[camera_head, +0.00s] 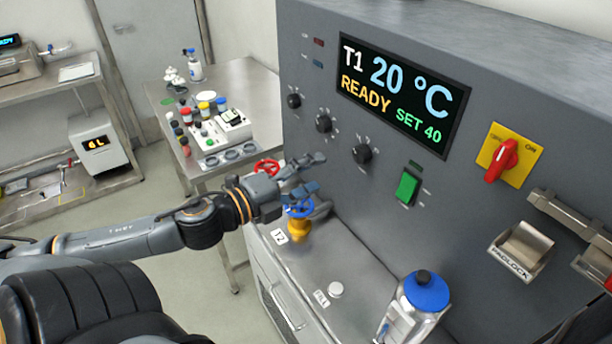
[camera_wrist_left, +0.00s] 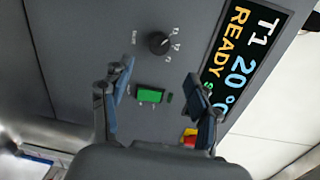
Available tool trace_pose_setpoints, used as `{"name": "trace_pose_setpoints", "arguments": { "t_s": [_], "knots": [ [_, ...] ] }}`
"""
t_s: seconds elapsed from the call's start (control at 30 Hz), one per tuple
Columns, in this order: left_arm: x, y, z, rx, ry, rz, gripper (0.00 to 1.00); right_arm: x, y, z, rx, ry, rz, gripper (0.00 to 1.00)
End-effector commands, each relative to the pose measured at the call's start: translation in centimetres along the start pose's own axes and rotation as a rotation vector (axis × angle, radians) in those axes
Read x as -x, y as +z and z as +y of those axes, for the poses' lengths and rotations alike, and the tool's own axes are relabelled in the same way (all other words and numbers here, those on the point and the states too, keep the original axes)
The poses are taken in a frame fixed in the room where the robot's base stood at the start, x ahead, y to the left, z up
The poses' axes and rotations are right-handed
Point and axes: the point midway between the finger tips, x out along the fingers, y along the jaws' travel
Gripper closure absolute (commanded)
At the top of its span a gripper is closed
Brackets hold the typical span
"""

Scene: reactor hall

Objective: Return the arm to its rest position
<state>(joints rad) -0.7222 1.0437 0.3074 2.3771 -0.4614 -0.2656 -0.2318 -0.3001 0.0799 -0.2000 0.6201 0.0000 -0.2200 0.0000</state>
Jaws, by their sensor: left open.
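My left gripper (camera_head: 314,174) is open and empty. It is above the steel bench top in front of the grey control panel (camera_head: 310,120), left of the green switch (camera_head: 407,187). In the left wrist view, the open fingers of my left gripper (camera_wrist_left: 158,95) frame the green switch (camera_wrist_left: 151,95), with a black knob (camera_wrist_left: 159,42) above it. The display (camera_head: 404,88) reads T1 20 °C, READY, SET 40. My right gripper does not show.
Below my gripper are a blue valve wheel (camera_head: 298,208) and, behind, a red one (camera_head: 266,167). A blue-capped bottle (camera_head: 415,306) stands at the front right. A red rotary switch (camera_head: 502,160) and padlock holder (camera_head: 521,250) sit on the panel. A side table (camera_head: 236,82) holds bottles.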

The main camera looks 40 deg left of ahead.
Motion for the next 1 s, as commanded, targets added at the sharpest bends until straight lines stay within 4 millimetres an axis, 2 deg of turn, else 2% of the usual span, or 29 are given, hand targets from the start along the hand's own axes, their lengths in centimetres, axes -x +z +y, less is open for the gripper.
{"name": "trace_pose_setpoints", "arguments": {
  "t_s": [0.2, 0.8, 0.87, 0.93, 1.0],
  "knots": [
    [0.8, 0.1, 0.0, -0.002, 0.001, -0.002, 0.39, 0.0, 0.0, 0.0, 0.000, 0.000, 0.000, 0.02],
    [0.8, 0.2, 0.1, 0.009, 0.004, -0.013, 0.39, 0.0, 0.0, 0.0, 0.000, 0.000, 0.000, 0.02],
    [1.0, 0.7, 0.7, 0.045, 0.012, -0.048, 0.39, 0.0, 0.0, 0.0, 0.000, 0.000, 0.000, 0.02],
    [1.6, 1.8, 2.0, 0.129, 0.033, -0.129, 0.39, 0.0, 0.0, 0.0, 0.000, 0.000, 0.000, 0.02],
    [2.5, 3.0, 4.2, 0.261, 0.069, -0.250, 0.39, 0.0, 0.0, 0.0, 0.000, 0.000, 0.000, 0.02]
  ]
}}
